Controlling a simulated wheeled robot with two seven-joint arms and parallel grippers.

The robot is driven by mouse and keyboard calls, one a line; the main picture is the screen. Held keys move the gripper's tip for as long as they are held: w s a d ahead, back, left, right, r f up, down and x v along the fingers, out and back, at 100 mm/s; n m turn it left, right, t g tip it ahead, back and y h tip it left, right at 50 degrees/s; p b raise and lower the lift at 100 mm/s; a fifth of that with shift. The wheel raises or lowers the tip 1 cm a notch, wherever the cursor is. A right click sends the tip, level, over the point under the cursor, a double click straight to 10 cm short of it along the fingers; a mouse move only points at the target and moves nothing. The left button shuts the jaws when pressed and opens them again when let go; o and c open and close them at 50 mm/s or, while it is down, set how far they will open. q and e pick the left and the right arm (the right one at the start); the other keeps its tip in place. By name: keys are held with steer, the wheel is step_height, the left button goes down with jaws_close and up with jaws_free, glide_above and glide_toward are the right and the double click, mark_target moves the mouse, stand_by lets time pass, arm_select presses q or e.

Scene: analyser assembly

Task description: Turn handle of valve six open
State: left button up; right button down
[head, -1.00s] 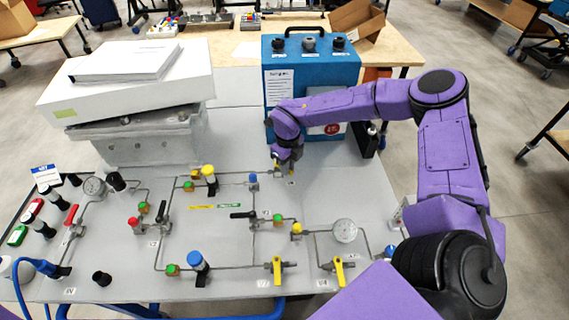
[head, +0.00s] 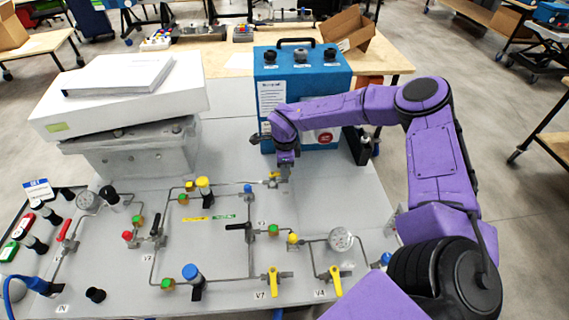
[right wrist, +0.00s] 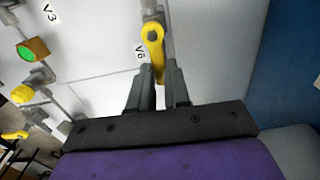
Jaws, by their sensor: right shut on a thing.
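Valve six has a yellow lever handle (right wrist: 154,50), beside the label V6 in the right wrist view. Its free end lies between the two dark fingers of my right gripper (right wrist: 158,92), which is shut on it. In the head view the right gripper (head: 285,168) points down at the back of the panel, and the valve's yellow part (head: 273,177) shows just left of it. The gripper partly hides the handle there. The left gripper is in neither view.
The grey panel (head: 335,195) carries pipes, gauges and other valves, with yellow handles at V7 (head: 273,281) and V4 (head: 336,280). A blue case (head: 338,88) stands behind my right gripper. A white box (head: 120,105) is at the back left.

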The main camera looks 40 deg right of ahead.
steer(key=shift+w+n, duration=0.15)
steer(key=shift+n, duration=0.15)
steer(key=c, duration=1.1)
jaws_free()
steer(key=shift+r, duration=0.1)
steer(key=shift+r+b, duration=1.15)
steer(key=shift+r, duration=4.05)
